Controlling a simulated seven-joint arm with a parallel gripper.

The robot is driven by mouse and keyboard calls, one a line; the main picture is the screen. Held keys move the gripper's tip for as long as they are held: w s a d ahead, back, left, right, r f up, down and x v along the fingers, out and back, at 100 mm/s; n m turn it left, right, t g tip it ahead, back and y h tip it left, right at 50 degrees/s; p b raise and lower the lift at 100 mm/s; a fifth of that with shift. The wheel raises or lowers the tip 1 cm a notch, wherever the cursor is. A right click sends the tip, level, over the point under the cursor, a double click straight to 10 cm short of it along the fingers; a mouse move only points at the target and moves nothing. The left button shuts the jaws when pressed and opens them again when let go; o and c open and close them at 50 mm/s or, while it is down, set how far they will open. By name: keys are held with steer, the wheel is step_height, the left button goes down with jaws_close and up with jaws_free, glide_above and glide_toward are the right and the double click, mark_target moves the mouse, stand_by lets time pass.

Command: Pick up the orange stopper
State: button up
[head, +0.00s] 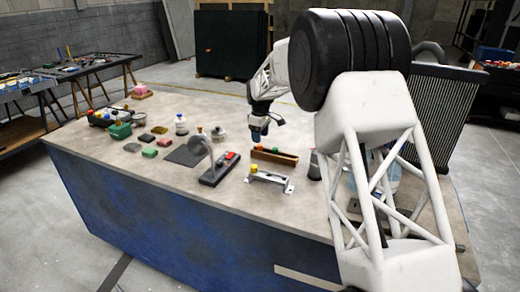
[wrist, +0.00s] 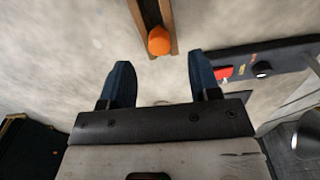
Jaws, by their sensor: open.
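The orange stopper (wrist: 159,41) shows in the wrist view as a rounded orange top at the near end of a narrow wooden rack (wrist: 137,8). My gripper (wrist: 160,62) is open and empty, its two dark blue fingers apart. In the head view, my gripper (head: 258,135) points down over the left end of the wooden rack (head: 287,159). The stopper is small there and hard to make out beneath the fingers.
A metal bracket (head: 272,181) with a yellow knob lies in front. A dark mat (head: 184,155), bottles and small blocks are farther left. Bare tabletop (head: 150,185) lies at front left.

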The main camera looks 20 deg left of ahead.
steer(key=shift+f, duration=2.3)
steer(key=c, duration=1)
steer(key=shift+r, duration=0.1)
steer(key=shift+r, duration=0.45)
steer(key=shift+s+d+r, duration=0.1)
steer(key=shift+s+r, duration=0.05)
steer(key=shift+r, duration=0.5)
steer(key=shift+s+d+r, duration=0.1)
steer(key=shift+s+r, duration=0.05)
steer(key=shift+r, duration=0.5)
steer(key=s+d+r, duration=0.1)
steer(key=s+d, duration=0.7)
steer(key=s, duration=0.4)
steer(key=shift+s+d+r, duration=0.15)
steer(key=shift+s+d, duration=0.1)
steer(key=shift+d, duration=0.05)
